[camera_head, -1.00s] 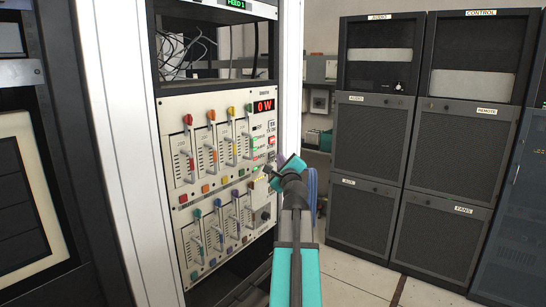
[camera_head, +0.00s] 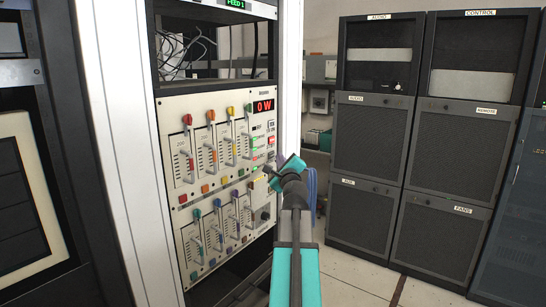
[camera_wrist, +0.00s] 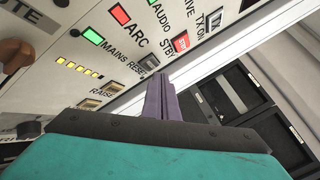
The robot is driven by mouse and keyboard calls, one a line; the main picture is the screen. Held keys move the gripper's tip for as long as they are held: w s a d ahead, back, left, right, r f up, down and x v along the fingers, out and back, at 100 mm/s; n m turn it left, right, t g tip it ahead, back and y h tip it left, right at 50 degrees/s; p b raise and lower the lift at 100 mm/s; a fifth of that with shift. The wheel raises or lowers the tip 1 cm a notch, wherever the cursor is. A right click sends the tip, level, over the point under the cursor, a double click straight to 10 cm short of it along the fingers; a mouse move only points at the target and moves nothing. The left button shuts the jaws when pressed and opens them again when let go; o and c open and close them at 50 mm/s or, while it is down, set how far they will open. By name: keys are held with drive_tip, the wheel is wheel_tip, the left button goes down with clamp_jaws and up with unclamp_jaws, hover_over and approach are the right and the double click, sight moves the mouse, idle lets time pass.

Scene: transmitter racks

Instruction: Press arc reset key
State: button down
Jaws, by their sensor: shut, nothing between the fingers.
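The white control panel (camera_head: 212,225) stands in the rack at left centre in the head view. In the wrist view a small grey key (camera_wrist: 150,63) sits beside the partly hidden RESET label. The red ARC lamp (camera_wrist: 120,14) is lit above it. My gripper (camera_wrist: 160,80) is shut and empty, its purple fingertips just below and right of the grey key. I cannot tell whether they touch it. In the head view my gripper (camera_head: 268,171) is at the panel's right side, and the wrist hides part of the panel there.
Nearby are the lit green MAINS lamp (camera_wrist: 92,36), the red STBY key (camera_wrist: 181,42), the TX ON key (camera_wrist: 213,18) and the RAISE key (camera_wrist: 90,103). Coloured sliders (camera_head: 211,142) fill the panel's left. Dark cabinets (camera_head: 373,140) stand at right, with open floor before them.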

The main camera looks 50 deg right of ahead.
drive_tip(key=shift+w+p, duration=0.55)
drive_tip(key=shift+w, duration=0.25)
idle(1.3)
idle(0.3)
drive_tip(key=shift+s+b, duration=0.3)
drive_tip(key=shift+s, duration=0.45)
drive_tip(key=shift+s+b, duration=1)
drive_tip(key=shift+s, duration=1.55)
